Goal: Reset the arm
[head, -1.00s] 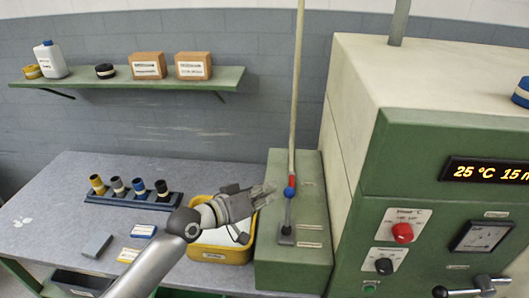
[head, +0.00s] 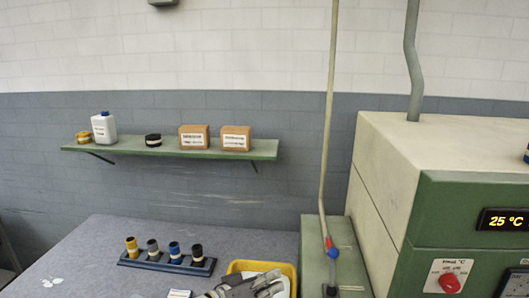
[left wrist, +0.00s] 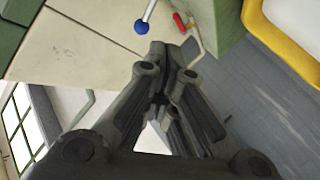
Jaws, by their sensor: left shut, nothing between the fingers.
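My left gripper (head: 262,284) shows at the bottom edge of the head view, in front of the yellow tub (head: 290,269). It is shut and empty. In the left wrist view its fingers (left wrist: 160,100) come together, with a blue ball-ended lever (left wrist: 141,26) and a red handle (left wrist: 180,21) beyond them. The yellow tub also shows at the upper right of that view (left wrist: 285,50). My right gripper is in neither view.
The green extruder (head: 450,215) stands at the right with a red knob (head: 449,282). A rack (head: 165,262) with several coloured rolls stands on the grey bench (head: 85,262). A green wall shelf (head: 170,148) holds boxes and a white bottle.

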